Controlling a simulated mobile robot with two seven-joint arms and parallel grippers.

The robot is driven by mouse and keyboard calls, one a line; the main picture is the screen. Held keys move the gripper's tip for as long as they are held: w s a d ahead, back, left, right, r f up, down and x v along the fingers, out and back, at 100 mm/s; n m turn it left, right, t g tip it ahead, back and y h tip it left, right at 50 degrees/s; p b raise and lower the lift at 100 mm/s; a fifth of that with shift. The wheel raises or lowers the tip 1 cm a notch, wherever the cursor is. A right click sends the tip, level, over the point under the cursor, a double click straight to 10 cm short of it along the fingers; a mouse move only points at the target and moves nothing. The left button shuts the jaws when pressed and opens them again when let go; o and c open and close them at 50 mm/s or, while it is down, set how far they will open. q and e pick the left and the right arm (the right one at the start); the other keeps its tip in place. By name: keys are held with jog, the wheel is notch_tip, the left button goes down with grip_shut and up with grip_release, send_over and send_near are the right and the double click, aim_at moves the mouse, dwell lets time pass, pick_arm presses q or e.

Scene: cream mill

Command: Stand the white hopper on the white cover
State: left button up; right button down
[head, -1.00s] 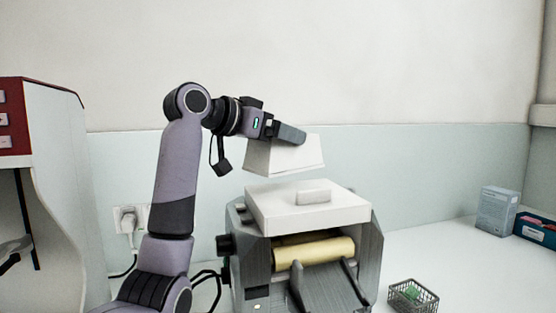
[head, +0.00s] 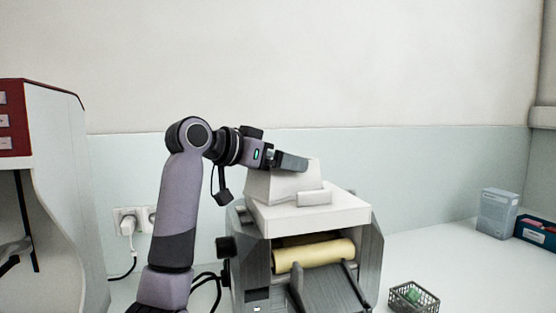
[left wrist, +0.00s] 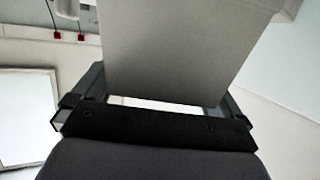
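The white hopper (head: 280,186) is a tapered box, narrower at the top and upright. My left gripper (head: 293,162) is shut on its upper part, and the hopper also shows between the fingers in the left wrist view (left wrist: 180,55). The white cover (head: 315,220) is a flat slab on top of the grey mill. The hopper's lower edge is down at the cover's top, behind a small raised white block (head: 315,198). That block hides part of its base, so I cannot tell whether it bears fully on the cover. My right gripper is not in view.
The grey mill (head: 368,258) with a yellow roller (head: 315,256) stands on the pale counter. A wire basket (head: 413,298) with something green is at its right. A grey-blue box (head: 497,212) and a dark blue box (head: 536,232) stand far right. The counter between is clear.

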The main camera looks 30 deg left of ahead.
pick_arm(q)
jog(key=shift+r, duration=0.1)
jog(key=b+v, duration=0.2)
jog(key=v, duration=1)
jog(key=shift+d, duration=0.1)
